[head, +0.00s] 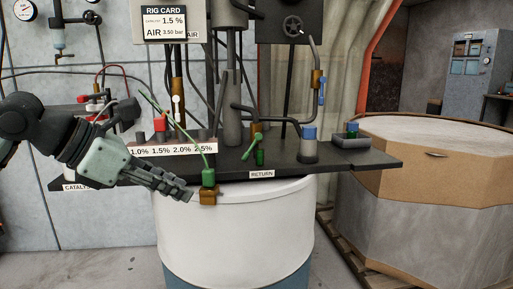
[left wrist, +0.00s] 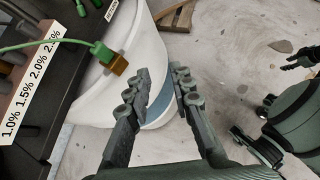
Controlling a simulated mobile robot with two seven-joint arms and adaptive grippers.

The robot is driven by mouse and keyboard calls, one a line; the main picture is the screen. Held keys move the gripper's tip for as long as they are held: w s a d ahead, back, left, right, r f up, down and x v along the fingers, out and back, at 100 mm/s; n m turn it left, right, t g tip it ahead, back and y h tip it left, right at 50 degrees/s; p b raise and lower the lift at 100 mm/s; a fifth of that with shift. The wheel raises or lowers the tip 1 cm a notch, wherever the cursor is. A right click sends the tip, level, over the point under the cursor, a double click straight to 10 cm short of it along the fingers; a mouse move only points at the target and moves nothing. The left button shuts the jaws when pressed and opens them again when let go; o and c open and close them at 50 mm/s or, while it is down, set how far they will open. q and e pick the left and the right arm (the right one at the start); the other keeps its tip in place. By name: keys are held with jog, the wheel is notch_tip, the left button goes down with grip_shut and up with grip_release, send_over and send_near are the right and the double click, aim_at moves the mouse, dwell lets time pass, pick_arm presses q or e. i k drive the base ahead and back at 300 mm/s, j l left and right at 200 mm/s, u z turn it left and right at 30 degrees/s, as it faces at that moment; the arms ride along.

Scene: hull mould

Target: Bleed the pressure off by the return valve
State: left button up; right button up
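The return valve (head: 259,156) is a small green fitting with a slanted green lever. It stands on the dark bench above the RETURN label (head: 262,174). My left gripper (head: 190,197) is left of and below it, by the bench's front edge, apart from it. In the left wrist view the left gripper (left wrist: 161,70) has its fingers apart with nothing between them. A green block with a brass fitting (head: 208,196) hangs at the bench edge on a green hose, just right of the fingertips. A dark claw-like part, perhaps my right gripper (left wrist: 299,60), shows in the left wrist view.
A white drum (head: 235,225) stands under the bench (head: 350,162). A percentage strip (head: 172,150) runs along the bench's left part. A large octagonal bin (head: 430,200) stands at right.

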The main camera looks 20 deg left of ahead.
aim_at(258, 136)
jog(key=i, duration=0.9)
